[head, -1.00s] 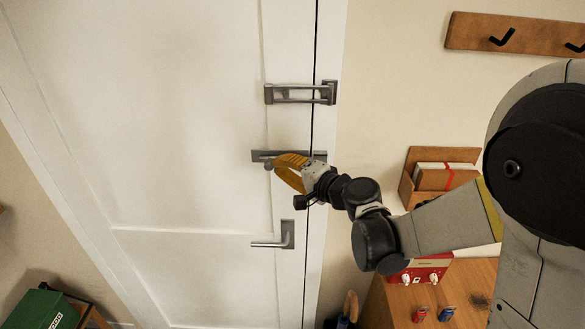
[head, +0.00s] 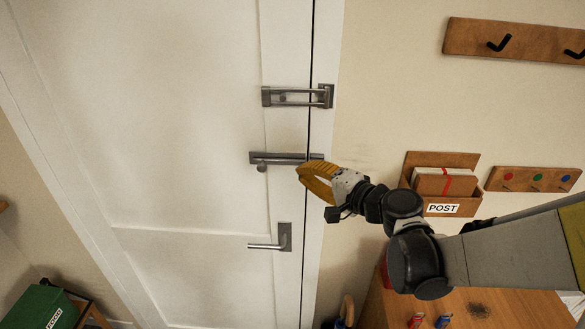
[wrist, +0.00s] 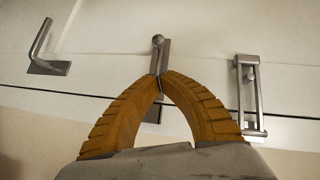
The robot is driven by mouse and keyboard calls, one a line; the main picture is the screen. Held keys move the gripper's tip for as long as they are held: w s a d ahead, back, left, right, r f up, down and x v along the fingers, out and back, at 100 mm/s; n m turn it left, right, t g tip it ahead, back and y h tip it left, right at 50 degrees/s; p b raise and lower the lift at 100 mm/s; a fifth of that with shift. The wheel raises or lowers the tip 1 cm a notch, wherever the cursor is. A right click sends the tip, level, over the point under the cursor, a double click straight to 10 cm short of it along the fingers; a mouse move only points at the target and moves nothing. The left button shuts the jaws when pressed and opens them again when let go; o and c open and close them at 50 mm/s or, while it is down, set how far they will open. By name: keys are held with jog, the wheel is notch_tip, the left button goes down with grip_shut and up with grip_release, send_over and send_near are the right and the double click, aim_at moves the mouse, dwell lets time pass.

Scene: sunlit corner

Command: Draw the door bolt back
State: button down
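The door bolt (head: 280,158) is a grey metal plate mounted level on the white door (head: 190,130), with a round knob (head: 262,168) near its left end. Its keeper (head: 317,157) sits on the frame past the door gap. My gripper (head: 299,170) has yellow fingers whose tips meet, with nothing seen held. It is right of the knob, in front of the bolt's right end. In the wrist view the knob (wrist: 158,39) stands clear beyond the fingertips (wrist: 160,76). The fingers partly hide the bolt, so I cannot tell whether its bar crosses the gap.
A bar latch (head: 297,96) is above the bolt and a lever handle (head: 284,238) below. Right of the door are a POST box (head: 441,208), a board with coloured dots (head: 534,180), a hook rail (head: 520,42) and a wooden cabinet (head: 470,305). A green box (head: 45,308) is lower left.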

jog(key=v, duration=0.3)
jog(key=shift+d, duration=0.45)
jog(key=s+d+f+n+g+h+b, duration=0.2)
jog(key=s+f+h+b, duration=0.1)
jog(key=s+f+b, duration=0.4)
jog(key=s+d+f+n+g+h+b, duration=0.1)
jog(key=s+d+f+n+h+b, duration=0.2)
jog(key=f+b, duration=0.45)
jog(key=s+d+f+n+g+h+b, duration=0.1)
jog(key=s+d+f+h+b, duration=0.3)
jog(key=s+d+f, duration=0.5)
jog(key=shift+s+d+f+n+g+h+b, duration=0.35)
jog(key=shift+s+f+n+b, duration=0.4)
jog(key=shift+s, duration=0.25)
